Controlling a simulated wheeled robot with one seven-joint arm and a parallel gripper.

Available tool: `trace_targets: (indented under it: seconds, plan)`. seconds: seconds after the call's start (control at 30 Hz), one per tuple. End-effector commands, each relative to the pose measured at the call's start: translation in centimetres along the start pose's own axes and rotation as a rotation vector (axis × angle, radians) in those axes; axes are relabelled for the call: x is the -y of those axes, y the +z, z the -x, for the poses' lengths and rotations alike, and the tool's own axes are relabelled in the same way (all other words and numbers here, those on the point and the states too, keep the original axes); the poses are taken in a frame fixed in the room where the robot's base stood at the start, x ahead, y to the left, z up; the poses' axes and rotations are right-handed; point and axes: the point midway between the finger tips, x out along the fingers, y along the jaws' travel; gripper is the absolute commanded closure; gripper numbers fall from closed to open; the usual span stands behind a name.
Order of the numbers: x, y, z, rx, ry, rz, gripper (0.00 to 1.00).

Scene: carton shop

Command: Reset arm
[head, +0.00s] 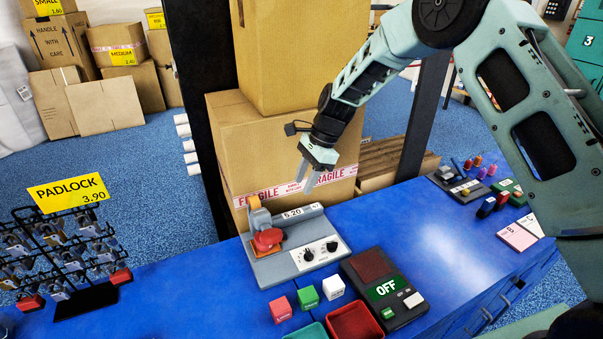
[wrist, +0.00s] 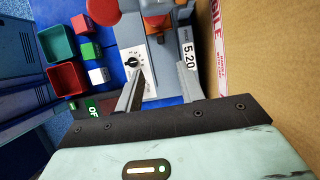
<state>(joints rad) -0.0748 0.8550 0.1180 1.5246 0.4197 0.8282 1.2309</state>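My arm reaches in from the upper right in the head view, bent at the elbow. My gripper (head: 309,177) hangs above the far side of the blue counter, in front of the stacked cartons. In the wrist view my gripper (wrist: 158,85) shows two grey fingers spread apart with nothing between them. The fingers are apart from the device.
Large cartons (head: 290,150) stand close behind my gripper. A dark post (head: 205,100) rises at their left. A padlock rack (head: 62,255) stands at left. Coloured cubes, a red tray (head: 355,322) and a panel reading OFF (head: 384,288) lie in front. The counter's (head: 440,240) right middle is clear.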

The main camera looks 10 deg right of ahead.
Motion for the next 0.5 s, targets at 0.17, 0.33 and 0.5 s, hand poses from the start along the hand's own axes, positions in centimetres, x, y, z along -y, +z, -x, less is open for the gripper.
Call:
trace_targets:
  seconds: [0.17, 0.33, 0.5]
  plan:
    - [-2.4, 3.4, 1.5, -0.013, 0.013, 0.17, 0.62]
    - [-9.6, 10.0, 4.2, -0.049, 0.058, 0.597, 0.62]
    - [-18.8, 14.4, 6.2, -0.098, 0.124, 1.078, 0.62]
